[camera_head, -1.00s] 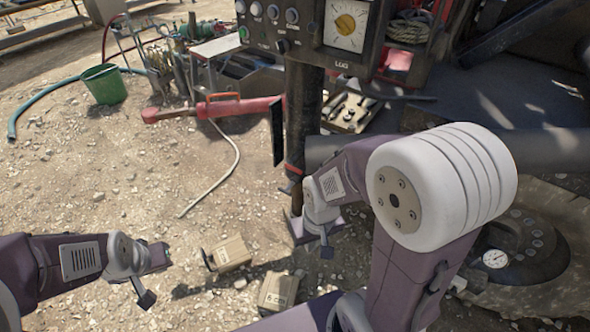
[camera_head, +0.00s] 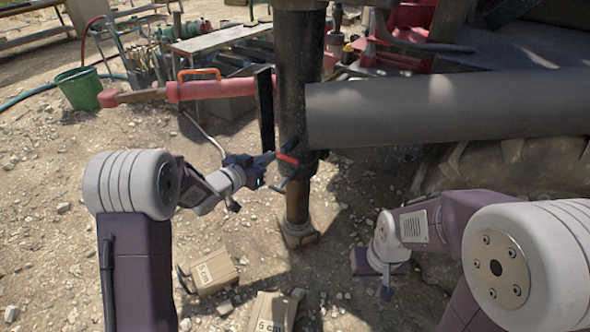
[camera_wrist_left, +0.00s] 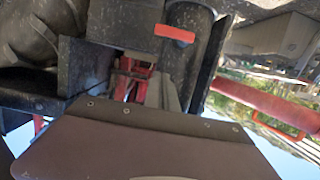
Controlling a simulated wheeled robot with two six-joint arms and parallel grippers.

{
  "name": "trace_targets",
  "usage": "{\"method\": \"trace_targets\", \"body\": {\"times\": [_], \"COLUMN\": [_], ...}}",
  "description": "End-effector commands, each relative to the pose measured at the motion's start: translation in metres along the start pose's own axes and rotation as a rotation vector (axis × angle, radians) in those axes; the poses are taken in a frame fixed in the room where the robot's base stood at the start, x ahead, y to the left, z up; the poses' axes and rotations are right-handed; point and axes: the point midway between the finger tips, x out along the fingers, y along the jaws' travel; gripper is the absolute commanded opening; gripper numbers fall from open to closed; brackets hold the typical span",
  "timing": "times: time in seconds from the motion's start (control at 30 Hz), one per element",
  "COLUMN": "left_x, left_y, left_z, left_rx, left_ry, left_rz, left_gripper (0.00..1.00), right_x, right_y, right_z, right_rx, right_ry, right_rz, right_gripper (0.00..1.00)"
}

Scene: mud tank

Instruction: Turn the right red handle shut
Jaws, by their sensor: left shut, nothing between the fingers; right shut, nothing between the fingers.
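In the left wrist view a red handle (camera_wrist_left: 174,33) shows near the top, beside a dark cylinder. My left gripper (camera_head: 262,165) is shut and empty, just left of the handle; I cannot tell if it touches it. My right gripper (camera_head: 380,268) is shut and empty, low and to the right of the post, under the grey pipe. No second red handle of this kind is clear in view.
Two cardboard boxes, one (camera_head: 212,271) and another (camera_head: 271,312), sit on the gravel in front. A green bucket (camera_head: 79,89) stands far left. A large tyre (camera_head: 470,165) is at right.

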Motion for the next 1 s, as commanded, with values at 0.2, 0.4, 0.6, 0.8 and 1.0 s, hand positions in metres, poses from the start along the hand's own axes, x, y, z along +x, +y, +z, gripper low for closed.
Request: {"method": "trace_targets", "body": {"times": [0.2, 0.4, 0.6, 0.8, 1.0], "left_x": [0.0, 0.004, 0.037, 0.082, 0.106], "left_y": [-0.001, 0.0, 0.0, 0.001, -0.001], "left_z": [0.0, 0.001, 0.003, 0.003, 0.023], "left_rx": [0.0, 0.001, 0.002, 0.001, -0.001], "left_ry": [0.0, 0.0, 0.001, 0.001, -0.002], "left_rz": [-0.002, -0.001, 0.0, 0.0, -0.003], "left_gripper": [0.0, 0.0, 0.0, 0.0, 0.0], "right_x": [0.001, 0.002, 0.011, 0.021, 0.036], "right_y": [0.0, 0.0, 0.0, 0.0, 0.001], "right_z": [0.0, 0.0, 0.001, 0.002, 0.004], "right_rx": [0.0, 0.0, 0.0, 0.0, 0.0], "right_ry": [0.001, 0.001, 0.0, 0.0, 0.0], "right_rz": [0.0, 0.0, 0.0, 0.0, 0.0], "right_gripper": [0.0, 0.0, 0.0, 0.0, 0.0]}}
